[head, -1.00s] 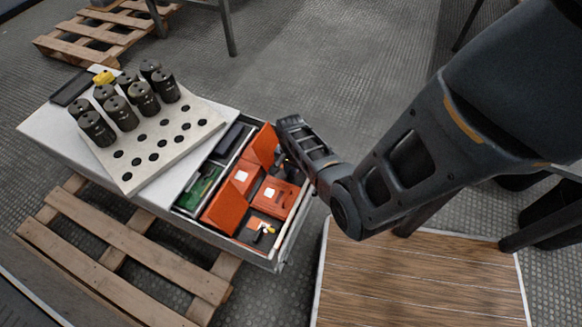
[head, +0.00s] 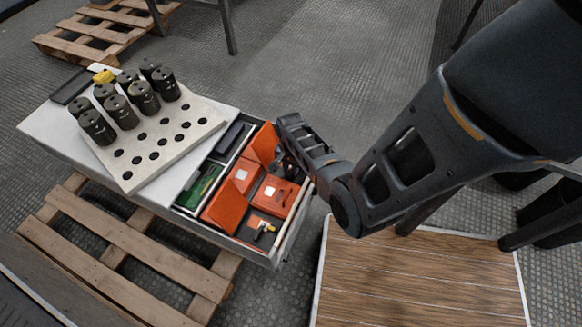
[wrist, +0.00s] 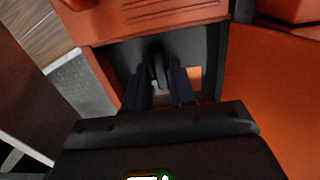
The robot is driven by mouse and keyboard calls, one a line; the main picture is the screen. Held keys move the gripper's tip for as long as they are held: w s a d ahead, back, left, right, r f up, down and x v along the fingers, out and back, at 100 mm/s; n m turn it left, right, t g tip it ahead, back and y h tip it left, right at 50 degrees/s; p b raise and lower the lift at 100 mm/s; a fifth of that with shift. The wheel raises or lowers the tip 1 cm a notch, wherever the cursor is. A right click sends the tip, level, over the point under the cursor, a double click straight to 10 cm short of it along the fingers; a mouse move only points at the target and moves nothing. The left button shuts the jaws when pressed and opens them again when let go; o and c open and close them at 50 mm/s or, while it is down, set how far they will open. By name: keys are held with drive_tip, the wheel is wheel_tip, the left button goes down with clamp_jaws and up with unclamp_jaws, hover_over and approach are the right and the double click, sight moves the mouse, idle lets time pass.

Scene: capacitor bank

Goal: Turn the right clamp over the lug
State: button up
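The open drawer (head: 247,243) holds orange boxes and flaps, with a small dark piece on an orange box (head: 276,194) near its right side. In the wrist view, a narrow dark upright piece (wrist: 158,64), possibly the right clamp, stands between my gripper's fingertips (wrist: 160,80). The fingers lie on both sides of it, and I cannot tell whether they touch it. I cannot make out the lug.
A perforated white plate (head: 140,173) with several dark cylinders (head: 122,112) sits on the cabinet top, left of the drawer. A green board (head: 203,184) lies in the drawer. Orange walls stand close around my gripper. A wooden-topped surface (head: 420,285) is at the front right.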

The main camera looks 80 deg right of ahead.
sight(291, 171)
wheel_tip(291, 171, up, 8)
drive_tip(key=p, duration=0.2)
drive_tip(key=shift+f+p, duration=0.2)
drive_tip(key=shift+p, duration=0.1)
idle(0.4)
